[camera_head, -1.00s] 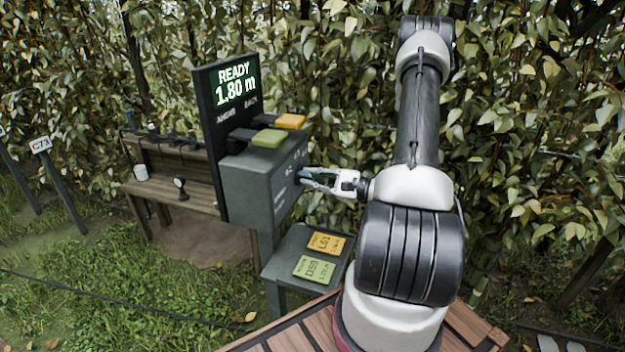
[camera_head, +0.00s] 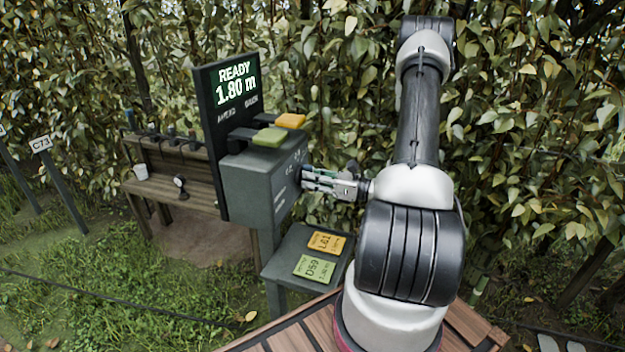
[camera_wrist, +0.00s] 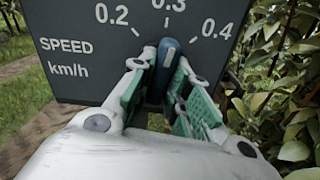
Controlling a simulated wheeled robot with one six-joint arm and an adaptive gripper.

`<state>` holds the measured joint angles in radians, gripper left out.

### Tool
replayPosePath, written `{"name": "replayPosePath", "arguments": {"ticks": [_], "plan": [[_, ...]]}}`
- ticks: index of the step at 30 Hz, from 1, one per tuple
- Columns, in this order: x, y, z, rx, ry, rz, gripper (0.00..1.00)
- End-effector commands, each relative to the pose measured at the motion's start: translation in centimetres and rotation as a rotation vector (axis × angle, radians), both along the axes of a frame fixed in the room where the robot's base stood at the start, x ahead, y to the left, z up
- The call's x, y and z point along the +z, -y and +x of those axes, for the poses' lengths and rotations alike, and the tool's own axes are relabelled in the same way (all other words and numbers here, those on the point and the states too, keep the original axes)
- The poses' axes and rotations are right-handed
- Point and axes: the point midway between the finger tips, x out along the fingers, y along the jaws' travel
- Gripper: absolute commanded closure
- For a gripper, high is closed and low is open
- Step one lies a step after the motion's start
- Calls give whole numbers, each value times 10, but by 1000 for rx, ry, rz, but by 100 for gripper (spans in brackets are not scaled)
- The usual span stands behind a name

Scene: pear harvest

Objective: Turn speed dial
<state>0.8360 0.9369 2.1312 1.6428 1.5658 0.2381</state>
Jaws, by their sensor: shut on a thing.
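The speed dial (camera_wrist: 167,58) is a dark blue knob with a white pointer line, on the grey box's face in the wrist view. Its pointer end sits just below the 0.3 mark, between 0.2 on the left and 0.4 on the right. My gripper (camera_wrist: 162,85) is shut on the dial, with a green-padded finger on each side. In the head view my gripper (camera_head: 305,180) reaches the right face of the grey control box (camera_head: 262,190). There the fingers and the box's edge mostly hide the dial.
A screen (camera_head: 230,95) above the box reads READY 1.80 m. A green pad (camera_head: 269,137) and an orange pad (camera_head: 291,121) are on top. A small stand (camera_head: 285,262) below carries two tags. A wooden bench (camera_head: 190,185) is at left; dense foliage stands behind.

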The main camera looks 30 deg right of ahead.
Motion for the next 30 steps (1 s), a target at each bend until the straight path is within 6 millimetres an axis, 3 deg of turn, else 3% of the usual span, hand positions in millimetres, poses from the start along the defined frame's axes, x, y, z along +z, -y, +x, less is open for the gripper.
{"name": "replayPosePath", "arguments": {"ticks": [15,30], "plan": [[0,-1,-1,-1,-274,349,100],[0,-1,-1,-2,-387,494,100]]}}
